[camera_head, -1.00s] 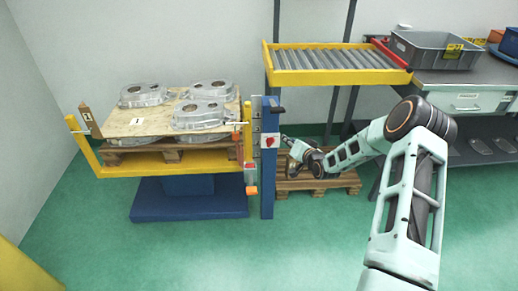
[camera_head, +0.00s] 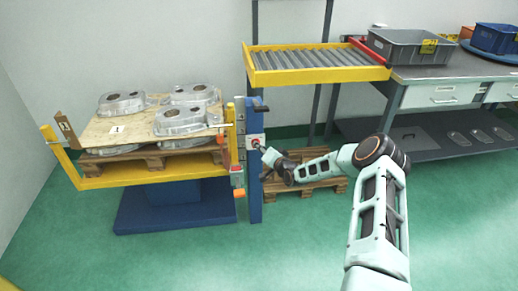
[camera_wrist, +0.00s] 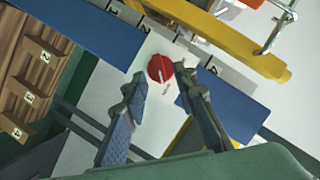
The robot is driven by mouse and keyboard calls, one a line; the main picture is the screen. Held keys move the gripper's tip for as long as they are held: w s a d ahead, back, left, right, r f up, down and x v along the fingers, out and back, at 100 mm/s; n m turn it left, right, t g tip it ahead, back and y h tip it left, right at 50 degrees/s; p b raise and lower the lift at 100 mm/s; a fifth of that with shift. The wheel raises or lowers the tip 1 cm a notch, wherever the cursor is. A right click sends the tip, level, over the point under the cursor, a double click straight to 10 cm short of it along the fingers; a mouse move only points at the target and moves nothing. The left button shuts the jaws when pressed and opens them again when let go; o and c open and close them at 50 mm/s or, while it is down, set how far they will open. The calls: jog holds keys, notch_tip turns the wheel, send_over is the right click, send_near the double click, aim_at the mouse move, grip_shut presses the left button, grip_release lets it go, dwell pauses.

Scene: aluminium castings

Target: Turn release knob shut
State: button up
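The release knob (camera_wrist: 160,68) is a round red knob with a pale mark, on a white plate. The plate (camera_head: 254,136) is fixed to the blue post (camera_head: 254,185) beside the yellow lift frame. In the wrist view my gripper (camera_wrist: 161,76) is open, with one finger on each side of the knob in the picture. I see no finger touching the knob, and the remaining depth to it is hard to judge. In the head view my gripper (camera_head: 267,153) is right by the plate and partly hides the knob.
The lift (camera_head: 88,183) at left bears a pallet with several aluminium castings (camera_head: 188,118). A roller conveyor (camera_head: 315,58) is above my arm. A wooden pallet (camera_head: 315,180) lies below it. A workbench (camera_head: 440,75) with a grey crate (camera_head: 408,46) stands right. Green floor in front is clear.

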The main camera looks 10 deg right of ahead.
jog(key=shift+x, duration=1)
jog(key=shift+c, duration=0.2)
grip_shut()
